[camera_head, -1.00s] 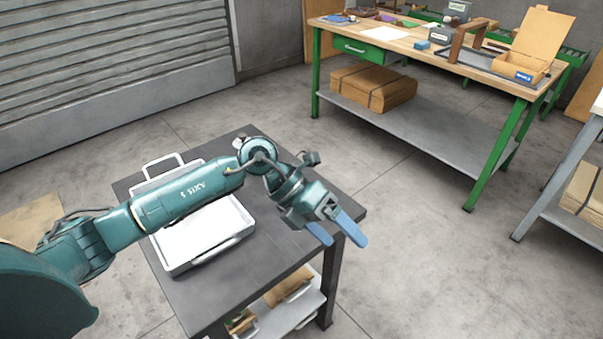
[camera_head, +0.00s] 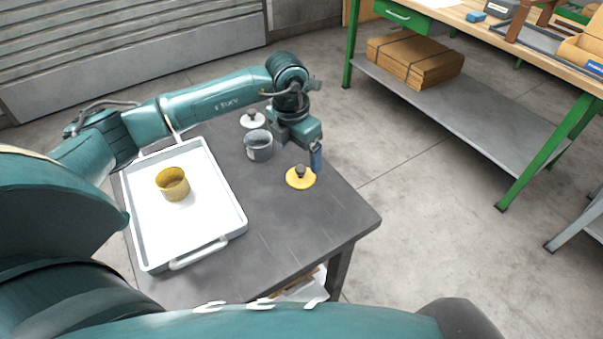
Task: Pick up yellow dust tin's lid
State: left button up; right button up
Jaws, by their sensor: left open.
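The yellow lid (camera_head: 301,179) lies flat on the dark table, with a dark knob on top. The yellow tin (camera_head: 173,184) stands open on the white tray (camera_head: 190,232). My left gripper (camera_head: 315,166) points down at the lid's right far side, its blue fingers close to the knob. The fingers overlap in this view, so their gap is hidden; the gripper is open and holds nothing visible. I cannot tell whether the fingers touch the lid. My right gripper is not in view.
A grey tin (camera_head: 259,146) and a white lid (camera_head: 253,120) with a dark knob are on the dark table (camera_head: 290,232) left of my left gripper. The table's near right part is clear. A green-legged workbench (camera_head: 450,100) stands at the back right.

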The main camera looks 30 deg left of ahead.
aim_at(301, 168)
pick_arm(q)
jog(key=shift+w+d+f, duration=0.1)
jog(key=shift+w+f, duration=0.1)
jog(key=shift+f, duration=0.95)
jog(key=shift+w+a+f, duration=0.1)
jog(key=shift+w+f, duration=0.05)
jog(key=shift+f, duration=1)
jog(key=shift+w+d+f, duration=0.1)
jog(key=shift+w+f, duration=0.1)
jog(key=shift+f, duration=0.95)
jog(key=shift+c, duration=0.6)
jog(key=c, duration=0.9)
